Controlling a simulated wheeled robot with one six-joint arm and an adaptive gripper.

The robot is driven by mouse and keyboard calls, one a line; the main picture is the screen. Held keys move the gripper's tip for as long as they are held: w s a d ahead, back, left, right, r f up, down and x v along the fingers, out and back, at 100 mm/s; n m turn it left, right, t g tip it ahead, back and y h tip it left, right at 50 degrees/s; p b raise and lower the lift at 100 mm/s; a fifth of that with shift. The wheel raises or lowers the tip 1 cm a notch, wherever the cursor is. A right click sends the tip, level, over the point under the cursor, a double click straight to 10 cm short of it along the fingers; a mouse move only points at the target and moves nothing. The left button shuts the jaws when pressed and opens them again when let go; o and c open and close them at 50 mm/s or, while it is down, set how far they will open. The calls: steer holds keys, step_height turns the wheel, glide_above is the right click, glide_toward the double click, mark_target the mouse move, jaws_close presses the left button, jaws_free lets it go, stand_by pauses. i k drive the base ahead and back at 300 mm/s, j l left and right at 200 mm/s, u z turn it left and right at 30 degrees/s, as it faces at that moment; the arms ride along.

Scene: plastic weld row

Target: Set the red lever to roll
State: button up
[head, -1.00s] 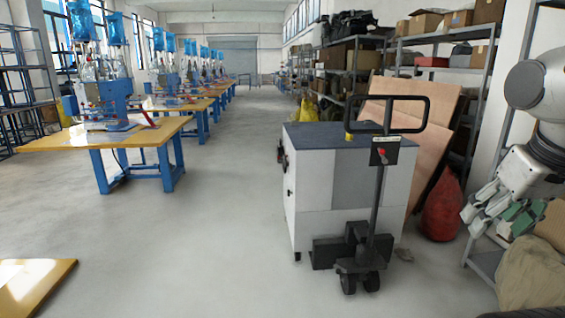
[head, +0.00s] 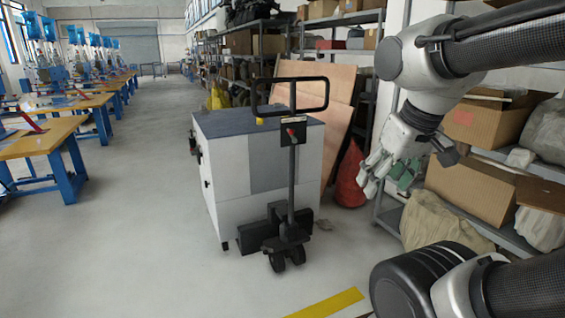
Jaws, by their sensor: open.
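The small red lever (head: 292,134) sits on the black head plate of a pallet truck's handle (head: 291,165), just below the black loop grip. It is too small to tell which setting it is at. The pallet truck stands upright in front of a grey-white cabinet. My gripper (head: 380,178), with pale and green fingers, is open and points down and left. In the picture it is to the right of the lever and lower, clearly apart from it. Nothing shows between its fingers.
The cabinet (head: 223,180) stands directly behind the truck. A red sack (head: 350,177) and leaning brown boards (head: 327,108) are behind it to the right. Shelving with cardboard boxes (head: 468,180) lines the right side. Work tables (head: 40,143) line the left. The floor between is clear.

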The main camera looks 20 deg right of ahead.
mark_target(291, 132)
steer(key=i+l, duration=0.15)
steer(key=i, duration=0.4)
steer(key=i+l+u, duration=0.1)
steer(key=i, duration=0.5)
